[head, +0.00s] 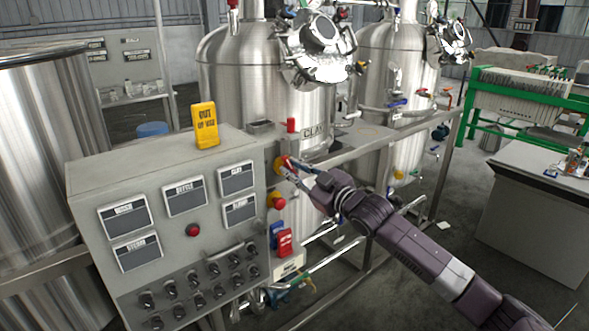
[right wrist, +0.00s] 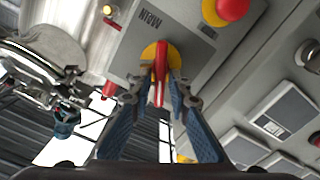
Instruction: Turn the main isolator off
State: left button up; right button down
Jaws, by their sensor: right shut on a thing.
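The main isolator is a red rotary handle on a round yellow plate (head: 280,166), on the narrow right part of the grey control cabinet. It also shows in the right wrist view as a red handle (right wrist: 161,58), with a dark label above it that seems to read MAIN, upside down. My right gripper (head: 289,171) is at the handle, its two fingers on either side of it and shut on it; the fingertips (right wrist: 163,84) partly hide its sides. The handle stands upright in the wrist picture. My left gripper is not in view.
A red mushroom button on yellow (head: 276,201) sits just below the isolator. Red and blue tags (head: 285,242) hang lower down. A yellow sign (head: 205,125) stands on the cabinet (head: 130,165). Steel tanks (head: 265,85) and a rail (head: 400,135) are behind my right arm.

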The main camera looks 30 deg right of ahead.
jog(key=n, duration=0.8)
jog(key=f+n, duration=0.1)
jog(key=n, duration=0.3)
jog(key=shift+a+f, duration=0.1)
jog(key=shift+a, duration=0.25)
dwell(0.4)
jog(key=c, duration=2)
grip_release()
jog(key=shift+s+d, duration=0.15)
jog(key=shift+s, duration=1.85)
jog(key=shift+s+d, duration=0.15)
jog(key=shift+s, duration=1.85)
jog(key=shift+s+d, duration=0.15)
jog(key=shift+s, duration=1.85)
